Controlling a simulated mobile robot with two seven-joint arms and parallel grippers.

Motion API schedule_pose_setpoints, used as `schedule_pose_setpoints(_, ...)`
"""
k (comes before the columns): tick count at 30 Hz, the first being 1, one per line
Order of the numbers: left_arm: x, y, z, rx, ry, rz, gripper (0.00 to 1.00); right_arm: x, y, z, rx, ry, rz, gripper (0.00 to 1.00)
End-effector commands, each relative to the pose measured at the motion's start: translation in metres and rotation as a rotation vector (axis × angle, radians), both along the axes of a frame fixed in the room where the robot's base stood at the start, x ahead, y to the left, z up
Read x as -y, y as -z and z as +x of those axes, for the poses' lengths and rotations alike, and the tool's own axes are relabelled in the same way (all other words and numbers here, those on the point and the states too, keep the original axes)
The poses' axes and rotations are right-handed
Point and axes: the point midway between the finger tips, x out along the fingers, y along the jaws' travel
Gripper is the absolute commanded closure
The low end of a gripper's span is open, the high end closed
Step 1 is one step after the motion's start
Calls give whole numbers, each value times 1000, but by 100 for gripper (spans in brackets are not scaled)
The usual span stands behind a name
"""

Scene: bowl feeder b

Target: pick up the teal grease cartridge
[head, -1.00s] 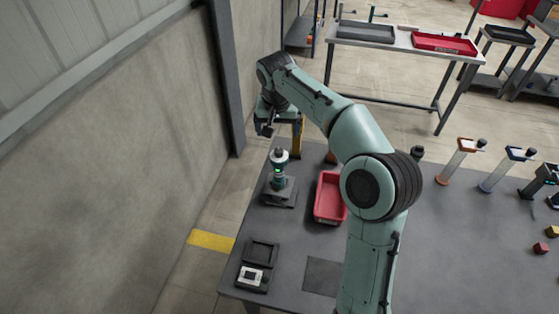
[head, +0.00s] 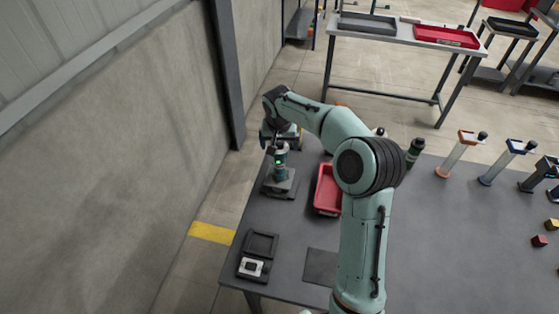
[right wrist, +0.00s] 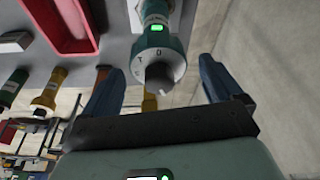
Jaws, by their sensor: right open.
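The teal grease cartridge (head: 281,168) stands upright on a dark grey stand (head: 279,187) near the table's left edge, its green light lit. In the right wrist view the cartridge (right wrist: 157,47) shows its marked dial and dark knob pointing toward the camera. My right gripper (head: 274,144) is at the cartridge's top in the head view. In the right wrist view, its open fingers (right wrist: 160,82) are spread to either side of the knob, with nothing held. Whether they touch it is unclear. My left gripper is out of view.
A red tray (head: 327,197) sits right of the stand, partly behind my right arm. A black tray (head: 261,246) and a small device (head: 252,268) lie at the front left. A dark green cartridge (head: 415,151) stands farther right. A wall rises at left.

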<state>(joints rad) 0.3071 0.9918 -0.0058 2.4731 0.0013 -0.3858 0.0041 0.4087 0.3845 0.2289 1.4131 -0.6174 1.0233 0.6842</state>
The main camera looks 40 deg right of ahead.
Motion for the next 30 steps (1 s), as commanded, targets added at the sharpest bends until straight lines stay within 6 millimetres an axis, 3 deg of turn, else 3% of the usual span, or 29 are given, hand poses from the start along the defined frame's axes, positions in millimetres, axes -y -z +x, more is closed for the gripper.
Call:
schedule_pose_setpoints(6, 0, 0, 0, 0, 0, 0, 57, 0, 2, 0, 0, 0, 0, 7)
schedule_pose_setpoints(8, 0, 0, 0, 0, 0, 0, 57, 0, 1, 0, 0, 0, 0, 24)
schedule_pose_setpoints(14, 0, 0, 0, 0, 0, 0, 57, 0, 1, 0, 0, 0, 0, 89)
schedule_pose_setpoints(15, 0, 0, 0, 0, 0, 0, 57, 0, 1, 0, 2, 0, -1, 94)
schedule_pose_setpoints(24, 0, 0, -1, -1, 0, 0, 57, 0, -2, 1, 3, 0, -1, 94)
schedule_pose_setpoints(30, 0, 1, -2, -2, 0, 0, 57, 0, -23, 1, 5, 1, -3, 94)
